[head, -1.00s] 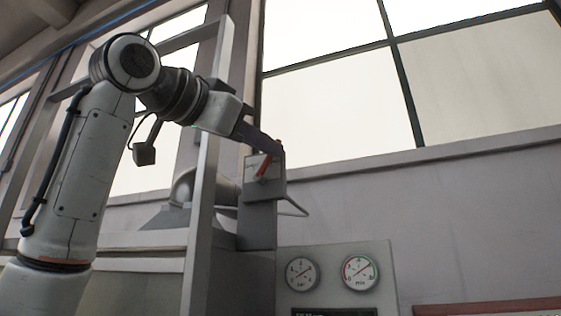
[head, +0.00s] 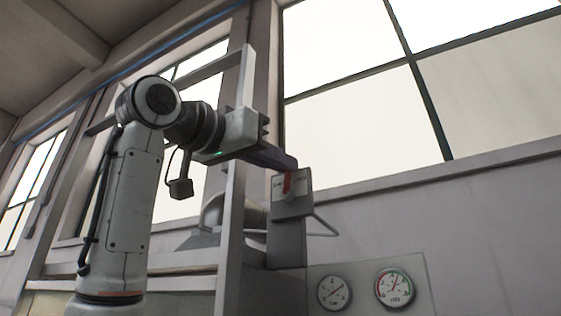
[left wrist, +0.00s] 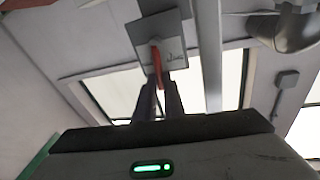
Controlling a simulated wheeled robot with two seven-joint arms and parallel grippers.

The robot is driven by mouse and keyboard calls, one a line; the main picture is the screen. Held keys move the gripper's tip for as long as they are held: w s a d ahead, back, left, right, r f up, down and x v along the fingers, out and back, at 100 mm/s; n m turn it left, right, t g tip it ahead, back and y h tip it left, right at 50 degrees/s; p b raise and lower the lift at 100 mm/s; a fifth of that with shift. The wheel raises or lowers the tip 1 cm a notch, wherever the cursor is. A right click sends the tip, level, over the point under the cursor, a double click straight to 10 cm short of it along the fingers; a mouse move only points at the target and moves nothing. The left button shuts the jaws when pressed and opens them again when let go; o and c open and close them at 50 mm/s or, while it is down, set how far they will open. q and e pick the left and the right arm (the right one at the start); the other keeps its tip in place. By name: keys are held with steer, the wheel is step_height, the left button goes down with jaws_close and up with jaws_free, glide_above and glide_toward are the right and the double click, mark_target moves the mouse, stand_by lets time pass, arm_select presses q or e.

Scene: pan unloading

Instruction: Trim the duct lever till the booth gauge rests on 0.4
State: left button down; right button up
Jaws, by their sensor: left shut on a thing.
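The red duct lever (head: 287,184) stands nearly upright on a pale plate (head: 301,189) with dark markings, on a grey box beside the duct. My left gripper (head: 289,164) comes in from the left and is shut on the lever's upper end. In the left wrist view the lever (left wrist: 157,64) runs between the two dark fingers (left wrist: 160,88). Two round gauges sit on a panel: a plain left one (head: 333,292) and a right one (head: 394,288) with a coloured rim. The right needle points up and slightly right. Their labels are too small to read. My right gripper is out of view.
A grey post (head: 233,200) stands close behind my left arm. A grey duct (head: 240,213) meets the lever box from the left. A bent bar (head: 322,227) sticks out right of the box. The wall to the right is clear.

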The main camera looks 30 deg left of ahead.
arm_select(q)
steer(key=c, duration=1.8)
jaws_free()
steer(key=shift+c, duration=0.2)
steer(key=shift+s, duration=0.1)
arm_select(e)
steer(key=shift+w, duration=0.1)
